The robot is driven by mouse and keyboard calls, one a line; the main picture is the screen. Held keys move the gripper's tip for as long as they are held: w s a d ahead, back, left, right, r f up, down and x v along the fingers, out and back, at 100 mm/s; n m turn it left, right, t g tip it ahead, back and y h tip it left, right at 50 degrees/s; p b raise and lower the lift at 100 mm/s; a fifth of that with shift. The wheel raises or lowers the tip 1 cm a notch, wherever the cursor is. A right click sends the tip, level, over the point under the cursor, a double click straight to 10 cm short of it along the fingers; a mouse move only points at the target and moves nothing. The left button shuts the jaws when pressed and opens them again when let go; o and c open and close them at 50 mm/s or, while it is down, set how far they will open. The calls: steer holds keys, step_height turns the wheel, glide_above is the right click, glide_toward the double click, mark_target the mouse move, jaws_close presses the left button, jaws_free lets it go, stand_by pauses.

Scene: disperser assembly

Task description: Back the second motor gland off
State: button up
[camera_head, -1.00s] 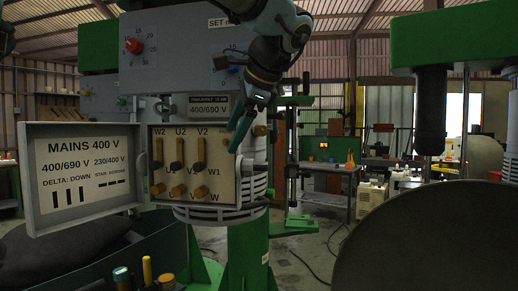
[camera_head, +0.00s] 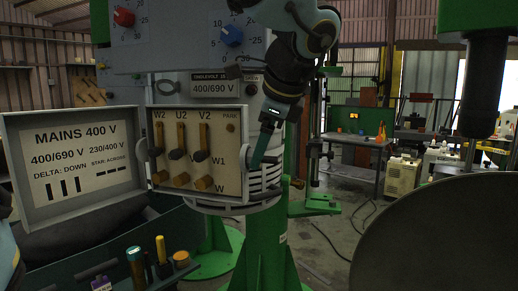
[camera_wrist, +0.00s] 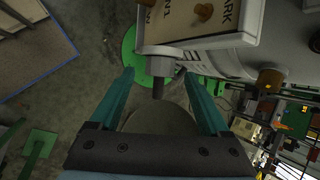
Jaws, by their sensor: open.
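The open motor terminal box (camera_head: 241,130) is at the centre left in the head view, with rows of brass terminals inside. In the wrist view, a grey gland (camera_wrist: 160,66) with a dark stub sticks out of the box wall. My gripper (camera_wrist: 159,74) is open, with one teal finger on each side of this gland in the picture; no contact shows. A brown cylindrical fitting (camera_wrist: 270,80) stands further right. In the head view, my gripper (camera_head: 258,163) points down beside the box's right wall and hides the gland there. I cannot tell which gland is the second.
The box's door (camera_head: 72,160) is swung open to the left. A green bin (camera_head: 70,270) with tools stands below. A large dark round vessel (camera_head: 440,235) fills the lower right. A workbench (camera_head: 352,172) stands behind, with open floor before it.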

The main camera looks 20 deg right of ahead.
steer(key=shift+x, duration=1.45)
jaws_close()
